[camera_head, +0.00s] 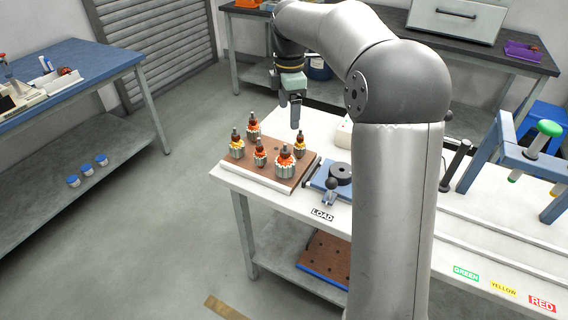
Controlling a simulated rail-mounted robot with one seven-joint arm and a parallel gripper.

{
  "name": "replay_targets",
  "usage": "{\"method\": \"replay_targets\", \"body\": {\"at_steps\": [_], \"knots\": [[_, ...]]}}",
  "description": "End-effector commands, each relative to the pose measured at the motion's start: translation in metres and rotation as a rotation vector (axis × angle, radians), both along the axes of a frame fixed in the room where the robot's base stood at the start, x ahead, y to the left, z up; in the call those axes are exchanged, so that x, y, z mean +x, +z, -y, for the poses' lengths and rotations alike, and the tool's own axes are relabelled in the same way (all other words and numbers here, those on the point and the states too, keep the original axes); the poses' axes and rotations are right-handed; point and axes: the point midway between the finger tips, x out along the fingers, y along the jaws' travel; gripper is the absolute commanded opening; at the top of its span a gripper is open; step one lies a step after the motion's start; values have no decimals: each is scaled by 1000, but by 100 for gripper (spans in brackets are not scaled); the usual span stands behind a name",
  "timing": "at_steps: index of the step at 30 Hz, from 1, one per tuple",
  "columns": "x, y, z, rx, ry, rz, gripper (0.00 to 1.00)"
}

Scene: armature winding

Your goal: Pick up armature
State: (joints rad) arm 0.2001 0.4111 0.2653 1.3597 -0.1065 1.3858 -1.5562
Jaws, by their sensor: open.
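Several armatures stand upright on a brown board at the left end of the white table. One is at the front right (285,162), one at the left (237,146), one at the back (253,126), one in the middle (260,153) and one at the right (300,145). They have dark tops, orange or yellow windings and striped pale bodies. The brown board (281,184) has a white edge. My gripper (290,122) is open and empty, pointing down above the back right of the board. It appears apart from the armatures.
A blue fixture (331,180) with a dark round part stands right of the board, behind the LOAD label (322,214). A blue-topped bench (75,68) is at the left.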

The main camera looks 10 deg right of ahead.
Motion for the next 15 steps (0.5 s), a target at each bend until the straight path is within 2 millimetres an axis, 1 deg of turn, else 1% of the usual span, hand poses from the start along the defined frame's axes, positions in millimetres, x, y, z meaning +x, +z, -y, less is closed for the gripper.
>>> {"method": "replay_targets", "body": {"at_steps": [9,12,15], "knots": [[-1,-68,-1,0,2,-5,80],[-1,-88,-1,0,1,-3,80],[-1,-102,-1,0,1,-2,80]]}}
